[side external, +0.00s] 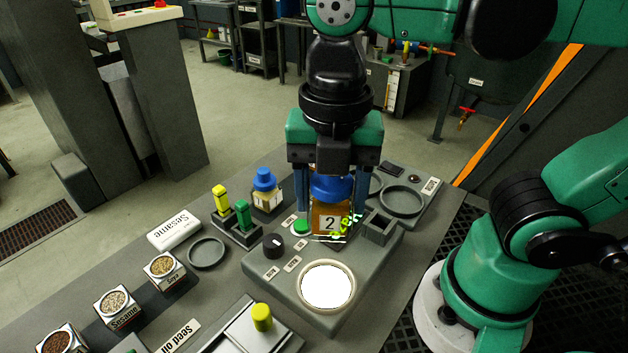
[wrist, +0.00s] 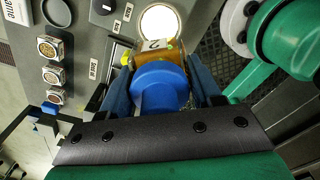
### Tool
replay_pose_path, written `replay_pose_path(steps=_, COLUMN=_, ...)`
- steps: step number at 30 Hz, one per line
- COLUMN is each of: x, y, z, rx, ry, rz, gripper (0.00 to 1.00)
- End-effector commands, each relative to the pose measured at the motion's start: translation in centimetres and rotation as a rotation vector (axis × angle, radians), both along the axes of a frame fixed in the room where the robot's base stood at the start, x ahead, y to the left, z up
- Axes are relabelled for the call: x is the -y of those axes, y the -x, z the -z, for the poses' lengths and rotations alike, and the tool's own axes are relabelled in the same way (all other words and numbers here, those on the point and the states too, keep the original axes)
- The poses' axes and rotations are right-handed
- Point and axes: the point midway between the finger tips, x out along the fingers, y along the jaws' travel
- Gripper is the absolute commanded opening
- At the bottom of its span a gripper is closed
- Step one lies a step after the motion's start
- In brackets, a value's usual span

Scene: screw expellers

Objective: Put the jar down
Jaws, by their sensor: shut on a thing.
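The jar (side external: 328,222) has a blue lid, amber contents and a label with the number 2. It is upright between the fingers of my gripper (side external: 331,205), which is shut on it. In the side view it is over the grey device panel, behind the bright round lit plate (side external: 327,286); I cannot tell whether its base touches the panel. In the wrist view the jar's blue lid (wrist: 160,88) sits between the two blue fingers (wrist: 158,92), with the lit plate (wrist: 160,22) beyond it. Green marks overlap the jar's right side.
A second blue-lidded jar (side external: 265,190) stands behind left, near yellow and green handled pieces (side external: 231,210). An empty round ring (side external: 207,253) lies left of the panel. Another ring holder (side external: 402,201) and a square socket (side external: 379,227) are on the right. Seed containers (side external: 114,302) line the left.

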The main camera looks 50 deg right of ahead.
Motion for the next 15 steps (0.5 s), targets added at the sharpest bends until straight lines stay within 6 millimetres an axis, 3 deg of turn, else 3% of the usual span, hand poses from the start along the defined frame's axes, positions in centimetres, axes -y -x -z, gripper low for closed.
replay_pose_path(steps=6, x=0.0, y=-0.1, z=-4.8, rx=0.0, ry=0.0, rz=0.0, gripper=0.0)
replay_pose_path(steps=15, x=0.1, y=-0.6, z=-7.9, rx=0.0, ry=0.0, rz=0.016, gripper=0.0)
